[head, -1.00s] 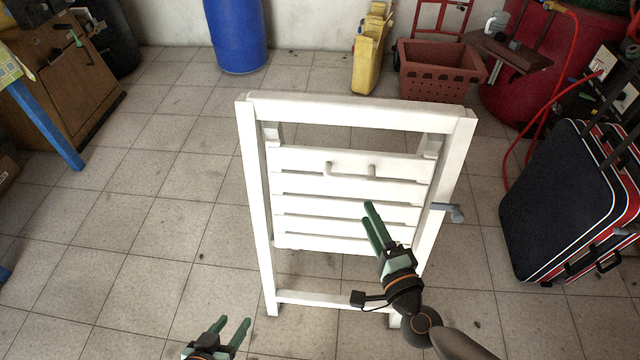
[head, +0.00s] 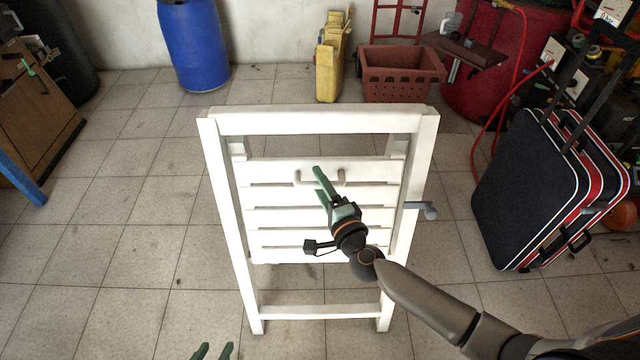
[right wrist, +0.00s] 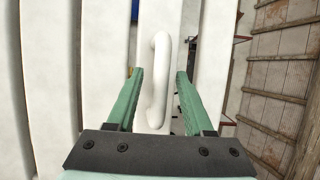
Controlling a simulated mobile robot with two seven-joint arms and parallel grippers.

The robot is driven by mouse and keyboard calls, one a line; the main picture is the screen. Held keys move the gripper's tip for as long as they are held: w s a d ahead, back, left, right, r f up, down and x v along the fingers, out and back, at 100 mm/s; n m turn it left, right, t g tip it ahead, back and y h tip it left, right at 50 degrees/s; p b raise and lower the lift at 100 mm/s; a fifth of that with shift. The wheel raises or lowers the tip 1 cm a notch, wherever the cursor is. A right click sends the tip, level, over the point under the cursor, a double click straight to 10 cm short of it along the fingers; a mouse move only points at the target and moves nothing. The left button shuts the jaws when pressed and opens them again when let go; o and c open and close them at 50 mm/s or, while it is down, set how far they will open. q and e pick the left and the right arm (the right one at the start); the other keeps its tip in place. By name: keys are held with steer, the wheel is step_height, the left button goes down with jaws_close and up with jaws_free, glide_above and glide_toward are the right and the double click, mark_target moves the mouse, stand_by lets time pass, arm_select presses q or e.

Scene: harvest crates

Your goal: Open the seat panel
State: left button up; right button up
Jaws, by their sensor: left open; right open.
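A white slatted seat panel (head: 270,216) hangs upright inside a white wooden frame (head: 310,120). A white bar handle (head: 340,179) sits on its upper slat. My right gripper (head: 318,180) is open, with its green fingertips at the handle in the head view. In the right wrist view the handle (right wrist: 157,85) lies between the two spread fingers, with a gap on each side. My left gripper (head: 213,351) is open and empty at the bottom edge of the head view, left of the frame; only its fingertips show.
A grey lever (head: 424,208) sticks out from the frame's right post. A dark suitcase (head: 525,190) stands to the right. A red crate (head: 400,75), a yellow container (head: 329,65) and a blue barrel (head: 193,45) stand behind. Tiled floor to the left is clear.

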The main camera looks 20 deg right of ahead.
steer(key=shift+w, duration=0.1)
steer(key=shift+c, duration=0.4)
jaws_close()
stand_by(1.0)
